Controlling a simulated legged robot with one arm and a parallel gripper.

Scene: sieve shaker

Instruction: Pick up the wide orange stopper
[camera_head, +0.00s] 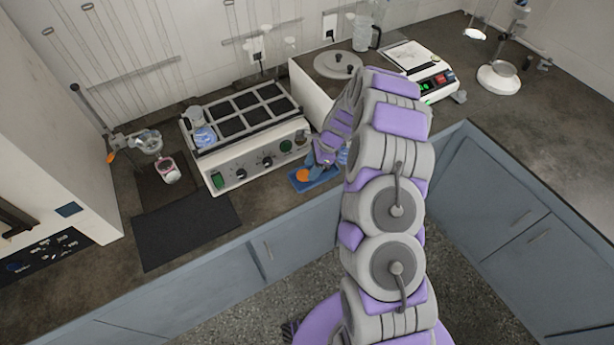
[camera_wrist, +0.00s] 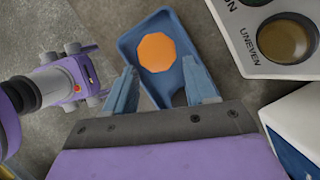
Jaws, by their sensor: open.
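The wide orange stopper (camera_wrist: 156,52) lies flat in a small blue tray (camera_wrist: 125,42) in the wrist view. It shows as a small orange disc (camera_head: 302,175) in the head view, in the blue tray (camera_head: 318,184) at the counter's front edge. My gripper (camera_wrist: 163,84) is open and empty. In the wrist view its two blue fingertips are spread, just short of the stopper, with the stopper ahead of the gap between them. My gripper (camera_head: 317,165) also shows in the head view, near the tray and partly hidden by my arm. I cannot tell its height above the stopper.
The shaker (camera_head: 258,153) with its knobs stands directly behind the tray; its panel (camera_wrist: 275,40) is close at right in the wrist view. A white box with blue (camera_wrist: 296,125) is at lower right there. A dark mat (camera_head: 187,228) lies left on the counter.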

